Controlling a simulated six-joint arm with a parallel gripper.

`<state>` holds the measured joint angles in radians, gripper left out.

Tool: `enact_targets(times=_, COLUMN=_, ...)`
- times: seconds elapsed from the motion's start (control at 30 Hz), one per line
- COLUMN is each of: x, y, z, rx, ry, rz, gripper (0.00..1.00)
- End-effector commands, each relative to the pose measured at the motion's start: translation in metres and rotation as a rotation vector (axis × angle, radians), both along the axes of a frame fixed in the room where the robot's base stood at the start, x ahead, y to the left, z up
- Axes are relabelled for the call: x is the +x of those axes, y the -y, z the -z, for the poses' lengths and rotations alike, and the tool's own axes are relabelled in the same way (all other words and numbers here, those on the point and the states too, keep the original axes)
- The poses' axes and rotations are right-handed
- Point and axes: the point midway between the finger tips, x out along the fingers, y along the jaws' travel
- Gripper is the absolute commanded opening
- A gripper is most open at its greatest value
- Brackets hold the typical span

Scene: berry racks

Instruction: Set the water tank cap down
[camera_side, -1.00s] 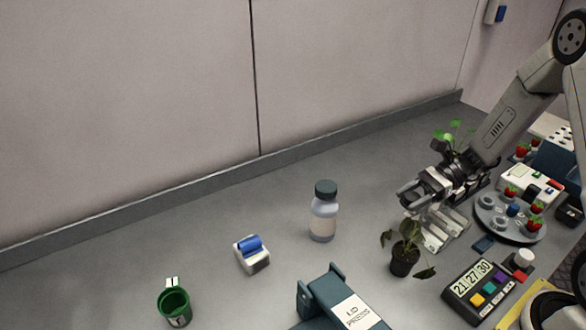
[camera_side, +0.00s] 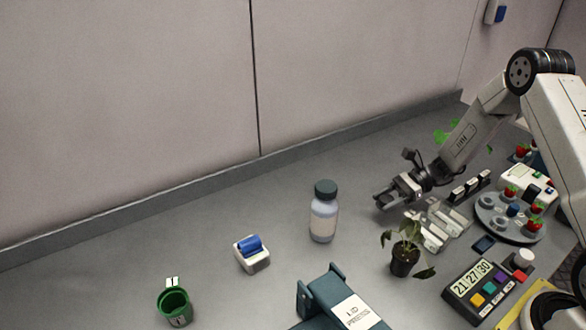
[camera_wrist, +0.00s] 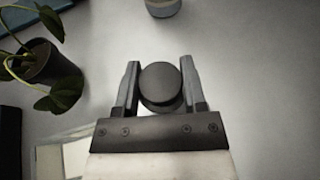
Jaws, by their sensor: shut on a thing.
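The water tank cap (camera_wrist: 160,84) is a dark round disc in the wrist view. It sits between the two fingers of my gripper (camera_wrist: 160,80), which is shut on it. In the side view my gripper (camera_side: 382,199) is low over the grey bench, to the right of the bottle and behind the small potted plant. The cap is not clear in that view. I cannot tell whether the cap touches the bench.
A bottle with a dark lid (camera_side: 323,214) stands left of my gripper. A potted plant (camera_side: 404,262), pale blocks (camera_side: 432,228) and a round rack with berries (camera_side: 508,222) are close by. A blue lid press (camera_side: 340,300) stands in front. Bench behind the bottle is clear.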

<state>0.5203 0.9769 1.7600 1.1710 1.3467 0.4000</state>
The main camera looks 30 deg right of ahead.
Motion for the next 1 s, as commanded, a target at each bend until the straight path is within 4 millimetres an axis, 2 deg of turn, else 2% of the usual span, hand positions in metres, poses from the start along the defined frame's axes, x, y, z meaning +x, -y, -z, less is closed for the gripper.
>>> enact_targets(times=0.17, x=0.005, y=0.0, z=0.009, rx=0.001, ry=-0.001, rz=0.0, gripper=0.0)
enact_targets(times=0.43, x=0.005, y=0.0, z=0.033, rx=0.001, ry=-0.002, rz=0.001, gripper=0.0)
enact_targets(times=0.93, x=0.005, y=0.0, z=0.039, rx=0.0, ry=-0.001, rz=0.0, gripper=0.0)
enact_targets(times=0.97, x=0.005, y=0.0, z=0.039, rx=0.0, ry=0.0, rz=0.0, gripper=0.6)
enact_targets(times=1.0, x=0.005, y=0.0, z=0.039, rx=0.0, ry=0.0, rz=0.0, gripper=0.72)
